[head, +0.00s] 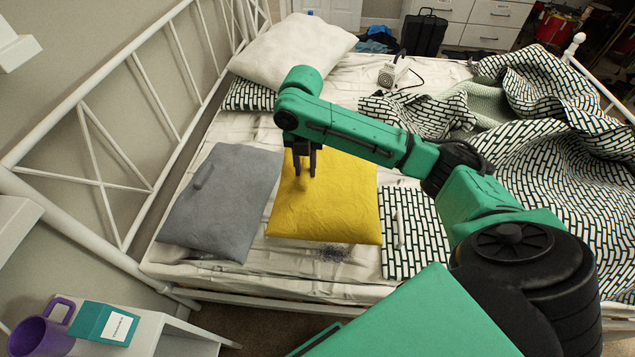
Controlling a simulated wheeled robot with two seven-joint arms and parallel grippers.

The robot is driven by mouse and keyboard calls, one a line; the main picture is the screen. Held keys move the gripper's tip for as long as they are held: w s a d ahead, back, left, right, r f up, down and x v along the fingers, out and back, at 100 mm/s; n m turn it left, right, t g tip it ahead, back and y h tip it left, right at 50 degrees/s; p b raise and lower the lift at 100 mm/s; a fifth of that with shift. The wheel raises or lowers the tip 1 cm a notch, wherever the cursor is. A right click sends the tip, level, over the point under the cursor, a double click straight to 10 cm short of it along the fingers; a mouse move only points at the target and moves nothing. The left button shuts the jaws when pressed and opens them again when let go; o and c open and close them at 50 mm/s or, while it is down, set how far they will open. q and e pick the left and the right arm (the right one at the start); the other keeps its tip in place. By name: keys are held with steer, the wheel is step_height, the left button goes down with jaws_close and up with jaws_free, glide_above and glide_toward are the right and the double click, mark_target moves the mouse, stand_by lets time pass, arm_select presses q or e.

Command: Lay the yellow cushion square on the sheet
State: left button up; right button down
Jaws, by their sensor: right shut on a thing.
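The yellow cushion (335,205) lies on or just above the white sheet (215,267), near the front edge of the bed. Its top edge is partly hidden behind my right arm. My right gripper (304,172) points down at the cushion's upper left part and is shut on it, with the cloth puckered below the fingertips. Whether the cushion touches the sheet all over I cannot tell. My left gripper is not in view.
A grey cushion (222,200) lies close on the left, a patterned cushion (412,235) on the right. A white pillow (290,50) and a rumpled patterned blanket (545,130) lie farther back. A metal bed rail (110,170) runs along the left. A purple mug (42,330) stands front left.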

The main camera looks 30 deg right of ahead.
step_height(320, 180, down, 14)
steer(key=shift+f+b, duration=0.2)
steer(key=shift+b, duration=0.15)
steer(key=c, duration=0.7)
jaws_free()
steer(key=shift+o, duration=0.2)
step_height(320, 180, up, 12)
steer(key=shift+r+p, duration=0.1)
steer(key=shift+p, duration=0.3)
